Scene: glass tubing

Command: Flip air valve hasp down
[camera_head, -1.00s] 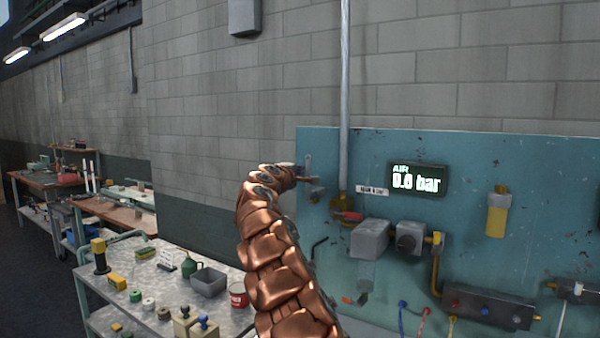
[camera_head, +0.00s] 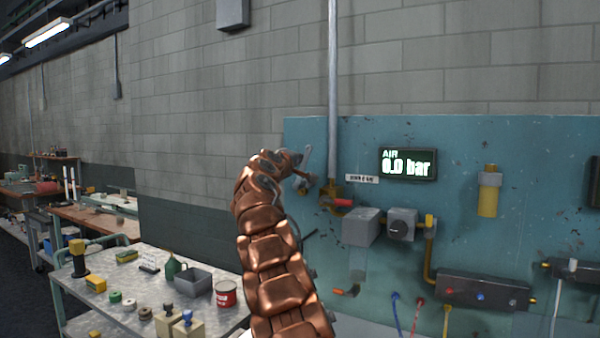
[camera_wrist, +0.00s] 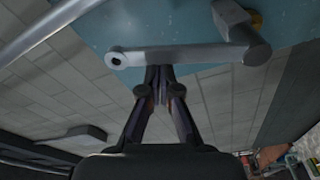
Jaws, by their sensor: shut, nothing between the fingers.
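A grey bar (camera_wrist: 190,54) with a hole at one end, which looks like the hasp, crosses the upper wrist view and meets a thick round pivot (camera_wrist: 258,50). In the head view the bar (camera_head: 305,160) stands roughly upright at the panel's left edge, partly behind my arm. My gripper (camera_wrist: 160,82) is shut and empty. Its fingertips are at the bar's underside in the wrist view; I cannot tell whether they touch it. In the head view my copper arm mostly hides the gripper. A brass valve with a red handle (camera_head: 342,202) is just right of it.
A vertical pipe (camera_head: 333,80) runs above the valve. A cluttered bench (camera_head: 130,300) stands left.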

